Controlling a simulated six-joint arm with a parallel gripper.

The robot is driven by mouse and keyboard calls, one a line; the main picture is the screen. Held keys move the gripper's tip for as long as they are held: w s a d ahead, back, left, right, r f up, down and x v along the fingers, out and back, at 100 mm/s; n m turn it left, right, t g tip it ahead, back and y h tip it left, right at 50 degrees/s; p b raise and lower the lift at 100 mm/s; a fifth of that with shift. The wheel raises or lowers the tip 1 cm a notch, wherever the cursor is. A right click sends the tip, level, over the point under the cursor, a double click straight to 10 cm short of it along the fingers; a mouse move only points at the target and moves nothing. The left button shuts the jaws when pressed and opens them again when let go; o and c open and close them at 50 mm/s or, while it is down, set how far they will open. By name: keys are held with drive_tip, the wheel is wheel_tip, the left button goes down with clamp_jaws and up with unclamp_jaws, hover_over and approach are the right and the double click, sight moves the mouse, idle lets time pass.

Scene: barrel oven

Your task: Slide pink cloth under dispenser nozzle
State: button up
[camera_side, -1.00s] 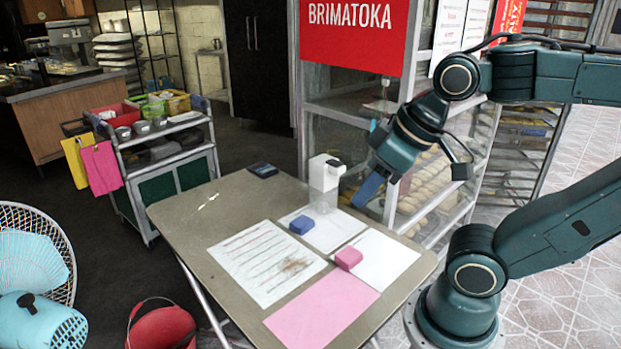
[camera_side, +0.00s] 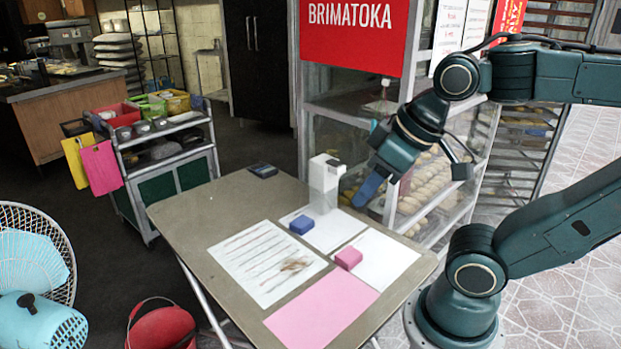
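A flat pink sheet (camera_side: 322,312) lies at the table's front right edge. A small pink block (camera_side: 348,258), perhaps a folded cloth or sponge, sits on the border of a white sheet (camera_side: 385,262) behind it. A blue block (camera_side: 301,225) of like size sits further back, on another white sheet. The white dispenser (camera_side: 323,185) stands upright at the table's back right, its nozzle at the top right. My gripper (camera_side: 368,192) hangs right of the dispenser, above the table's right edge, apart from both blocks. I see no object in it; its finger gap is unclear.
A stained, lined paper (camera_side: 267,262) covers the table's middle. A dark flat device (camera_side: 263,170) lies at the back corner. A glass bread case (camera_side: 440,175) stands close behind my gripper. The table's left part (camera_side: 185,215) is mostly clear.

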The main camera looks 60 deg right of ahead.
drive_tip(key=shift+c, duration=0.3)
drive_tip(key=shift+w, duration=0.1)
drive_tip(key=c, duration=0.7)
drive_tip(key=shift+w+d+f+m, duration=0.2)
drive_tip(key=shift+w+f+m, duration=0.1)
drive_tip(key=shift+w, duration=0.1)
clamp_jaws()
drive_tip(key=w+d+f+m+g, duration=0.2)
drive_tip(key=d+f+m, duration=0.2)
drive_tip(key=f, duration=0.5)
drive_tip(key=w+d+f+m+g, duration=0.1)
drive_tip(key=d+f+m, duration=0.3)
drive_tip(key=f, duration=0.5)
drive_tip(key=w+d+f+m+g, duration=0.2)
drive_tip(key=d+f, duration=0.4)
drive_tip(key=f, duration=0.3)
drive_tip(key=w+m, duration=0.1)
drive_tip(key=m, duration=0.1)
drive_tip(key=shift+w+f+m+g, duration=0.25)
drive_tip(key=shift+w+m+g, duration=0.05)
drive_tip(key=shift+m, duration=0.1)
